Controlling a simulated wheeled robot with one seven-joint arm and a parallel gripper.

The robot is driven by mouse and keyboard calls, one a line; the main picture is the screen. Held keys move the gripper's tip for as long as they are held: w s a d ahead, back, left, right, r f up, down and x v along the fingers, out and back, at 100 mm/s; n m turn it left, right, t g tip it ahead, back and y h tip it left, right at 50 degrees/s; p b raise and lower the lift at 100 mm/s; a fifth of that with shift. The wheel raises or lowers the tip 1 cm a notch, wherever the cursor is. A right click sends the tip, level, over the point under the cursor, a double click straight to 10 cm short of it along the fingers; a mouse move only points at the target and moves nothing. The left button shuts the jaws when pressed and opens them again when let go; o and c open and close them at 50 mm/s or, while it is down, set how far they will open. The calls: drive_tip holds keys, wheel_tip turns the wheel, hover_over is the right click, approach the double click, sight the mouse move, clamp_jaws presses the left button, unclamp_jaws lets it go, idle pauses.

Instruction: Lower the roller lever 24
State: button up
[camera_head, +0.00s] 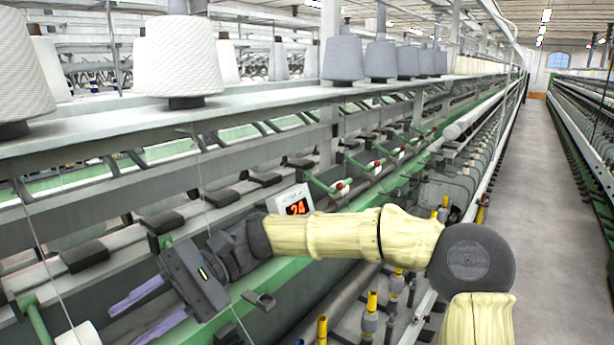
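Green levers with white rollers and red tips (343,187) stand in a row behind and to the right of the display. My arm reaches left across the machine, covering part of the rail below the display. My gripper (124,326) is at the lower left, with two purple fingers apart and nothing visible between them. A green arm (38,322) and a white roller (80,335) are left of the fingers, apart from them.
A shelf (270,98) with white and grey yarn cones (178,57) runs above the machine. Spindles with yellow tops (372,302) stand below my arm. Thin threads hang near my gripper. A clear grey aisle (531,190) lies to the right.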

drive_tip(key=w+d+f+m+t+h, duration=0.15)
drive_tip(key=d+f+t, duration=0.25)
drive_tip(key=f, duration=0.6)
drive_tip(key=w+d+f+m+t+h, duration=0.1)
drive_tip(key=w+d+f+t+h, duration=0.2)
drive_tip(key=f, duration=0.7)
drive_tip(key=d+f+t+h, duration=0.3)
drive_tip(key=d+t, duration=0.1)
drive_tip(key=d, duration=1)
drive_tip(key=s+d+f+n+t+h, duration=0.1)
drive_tip(key=d+f+t+h, duration=0.2)
drive_tip(key=d, duration=1.2)
drive_tip(key=shift+s+d+f+t, duration=0.15)
drive_tip(key=shift+d+t, duration=0.05)
drive_tip(key=shift+t, duration=0.4)
